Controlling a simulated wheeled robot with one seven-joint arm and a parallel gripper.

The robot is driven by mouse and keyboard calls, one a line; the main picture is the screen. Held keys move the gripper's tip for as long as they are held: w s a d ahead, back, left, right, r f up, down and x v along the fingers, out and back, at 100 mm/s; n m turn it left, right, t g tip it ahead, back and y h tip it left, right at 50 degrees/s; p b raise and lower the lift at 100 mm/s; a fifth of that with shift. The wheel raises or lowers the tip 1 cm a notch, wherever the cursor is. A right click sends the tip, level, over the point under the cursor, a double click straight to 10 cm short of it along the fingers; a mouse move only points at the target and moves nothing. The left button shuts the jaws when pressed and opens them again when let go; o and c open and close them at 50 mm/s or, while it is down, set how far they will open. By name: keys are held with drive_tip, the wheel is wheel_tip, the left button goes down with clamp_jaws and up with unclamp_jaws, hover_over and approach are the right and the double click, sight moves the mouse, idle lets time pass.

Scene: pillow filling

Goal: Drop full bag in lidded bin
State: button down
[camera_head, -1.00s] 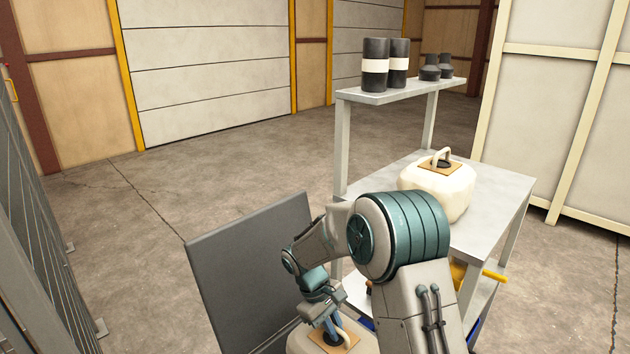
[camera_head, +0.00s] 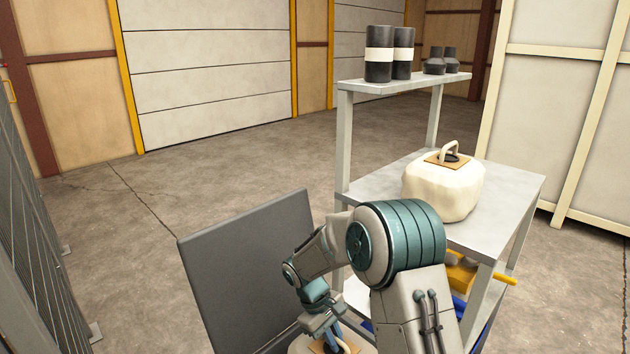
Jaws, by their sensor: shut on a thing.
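My gripper (camera_head: 331,334) is at the bottom of the view, shut on the handle of a cream bag (camera_head: 303,345). Only the top of this bag shows, with a tan square patch (camera_head: 318,348) around the handle; the rest is cut off by the frame. The bin's grey lid (camera_head: 245,265) stands raised and tilted behind and to the left of my gripper. The bin's body and opening are out of view, so I cannot tell how far the bag is inside. A second cream bag (camera_head: 442,190) with a handle stands on the metal table.
The metal table (camera_head: 395,180) is right of my arm. Its upper shelf (camera_head: 405,88) holds dark canisters (camera_head: 379,55) and smaller dark pots (camera_head: 435,62). Yellow and blue items (camera_head: 462,275) lie on the lower shelf. A mesh fence (camera_head: 35,240) is at left. The floor behind the lid is clear.

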drive_tip(key=c, duration=1.4)
unclamp_jaws()
drive_tip(key=shift+c, duration=0.2)
drive_tip(key=p+v, duration=0.2)
drive_tip(key=v, duration=1.1)
drive_tip(key=shift+r, duration=0.4)
drive_tip(key=shift+a, duration=0.15)
